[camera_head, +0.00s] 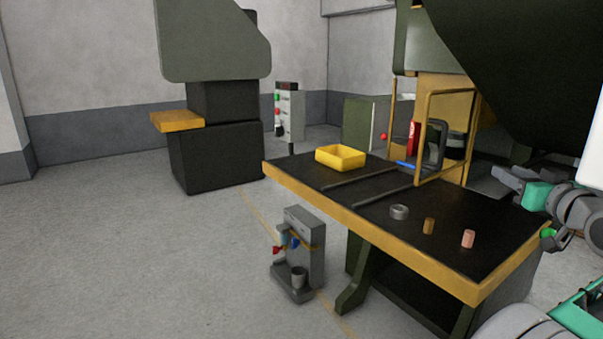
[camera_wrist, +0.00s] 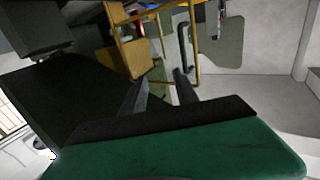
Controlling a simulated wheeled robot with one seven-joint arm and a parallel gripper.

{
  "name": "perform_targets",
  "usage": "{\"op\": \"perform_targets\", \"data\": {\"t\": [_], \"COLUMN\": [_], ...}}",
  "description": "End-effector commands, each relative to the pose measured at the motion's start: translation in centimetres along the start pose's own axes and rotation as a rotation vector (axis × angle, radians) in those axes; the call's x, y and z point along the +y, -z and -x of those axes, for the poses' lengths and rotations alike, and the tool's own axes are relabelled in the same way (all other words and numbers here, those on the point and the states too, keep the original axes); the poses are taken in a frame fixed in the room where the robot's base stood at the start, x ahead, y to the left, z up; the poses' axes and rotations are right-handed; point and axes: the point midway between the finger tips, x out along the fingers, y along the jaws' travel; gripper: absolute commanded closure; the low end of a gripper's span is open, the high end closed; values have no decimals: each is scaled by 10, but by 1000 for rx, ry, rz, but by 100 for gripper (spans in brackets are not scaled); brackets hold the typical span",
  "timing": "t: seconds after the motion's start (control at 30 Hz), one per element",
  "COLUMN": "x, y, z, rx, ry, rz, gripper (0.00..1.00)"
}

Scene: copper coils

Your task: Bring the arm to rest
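My gripper (camera_head: 500,175) is at the right in the head view, beside the right end of the black-topped table (camera_head: 345,187) with a yellow edge. In the wrist view my gripper (camera_wrist: 162,82) shows two dark fingers spread apart with nothing between them. On the table stand a pinkish copper coil (camera_head: 468,239), a brown-gold coil (camera_head: 428,226) and a grey ring (camera_head: 399,212), all apart from my gripper. A yellow bin (camera_head: 340,157) stands toward the table's left end. Its inside floor is mostly hidden.
A yellow guard frame (camera_head: 422,134) of the press rises behind the table. A small grey dispenser-like unit (camera_head: 304,247) stands on the floor in front. A dark machine with a yellow ledge (camera_head: 177,121) stands at the back left. The floor at the left is clear.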

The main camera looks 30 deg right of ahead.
Motion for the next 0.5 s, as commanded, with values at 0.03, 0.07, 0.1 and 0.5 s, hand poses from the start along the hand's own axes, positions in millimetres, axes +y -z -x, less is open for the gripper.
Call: {"op": "perform_targets", "data": {"t": [0.03, 0.07, 0.1, 0.5], "x": [4, 1, -4, -71], "y": [1, 1, -2, -31], "z": [3, 1, -4, -58], "rx": [2, -2, -10, -123], "ry": [-6, -2, 2, 61], "rz": [0, -1, -5, -40], "gripper": [64, 64, 64, 64]}}
